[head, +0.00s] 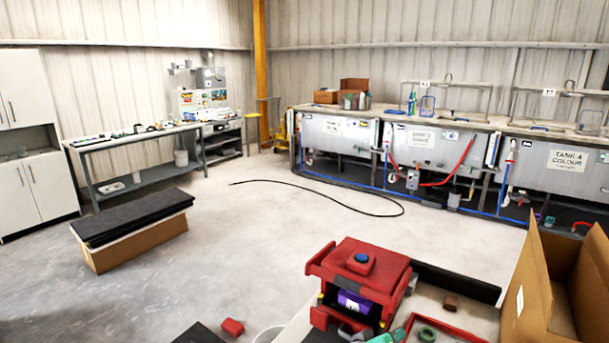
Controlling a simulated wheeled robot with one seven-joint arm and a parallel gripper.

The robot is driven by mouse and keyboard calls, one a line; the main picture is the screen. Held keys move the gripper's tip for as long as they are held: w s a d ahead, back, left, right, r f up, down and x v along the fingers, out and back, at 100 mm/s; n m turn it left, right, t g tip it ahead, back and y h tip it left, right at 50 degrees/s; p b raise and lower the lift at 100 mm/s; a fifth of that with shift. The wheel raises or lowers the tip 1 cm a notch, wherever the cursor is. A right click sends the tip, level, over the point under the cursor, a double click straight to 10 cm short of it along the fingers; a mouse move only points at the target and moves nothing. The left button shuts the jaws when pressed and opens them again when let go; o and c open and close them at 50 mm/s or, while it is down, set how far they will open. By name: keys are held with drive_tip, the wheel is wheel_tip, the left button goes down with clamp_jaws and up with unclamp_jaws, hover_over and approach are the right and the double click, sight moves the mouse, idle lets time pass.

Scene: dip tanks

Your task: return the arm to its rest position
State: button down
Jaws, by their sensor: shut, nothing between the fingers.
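No part of my arm or my gripper can be made out in the head view. Whether the gripper holds anything does not show here, and the arm's pose cannot be told. The task names no other object.
A red box-like unit (361,275) stands close in front, beside a green ring (427,335) and a brown block (450,302). An open cardboard box (534,285) is at right. Tanks (338,135) line the back wall. A black-topped carton (135,250) lies left.

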drive_tip(key=s+a+f+n+t+y, duration=0.25)
drive_tip(key=s+a+f, duration=0.35)
drive_tip(key=s+f, duration=0.35)
drive_tip(key=s+a+f+n+t+y, duration=0.25)
drive_tip(key=s+a+f+y, duration=0.2)
drive_tip(key=s+f, duration=0.5)
drive_tip(key=s+a+r+m+y, duration=0.1)
drive_tip(key=s+a+m, duration=0.1)
drive_tip(key=s, duration=0.6)
drive_tip(key=s+a+r+m+t+y, duration=0.1)
drive_tip(key=s+a+r+m, duration=0.1)
drive_tip(key=s+a, duration=0.3)
drive_tip(key=s+a+r+m+y, duration=0.1)
drive_tip(key=s+a, duration=0.3)
drive_tip(key=s, duration=0.7)
drive_tip(key=shift+a+r+m, duration=0.15)
drive_tip(key=shift+r+m, duration=0.25)
drive_tip(key=shift+r, duration=0.3)
drive_tip(key=c, duration=2.4)
unclamp_jaws()
drive_tip(key=shift+c, duration=0.2)
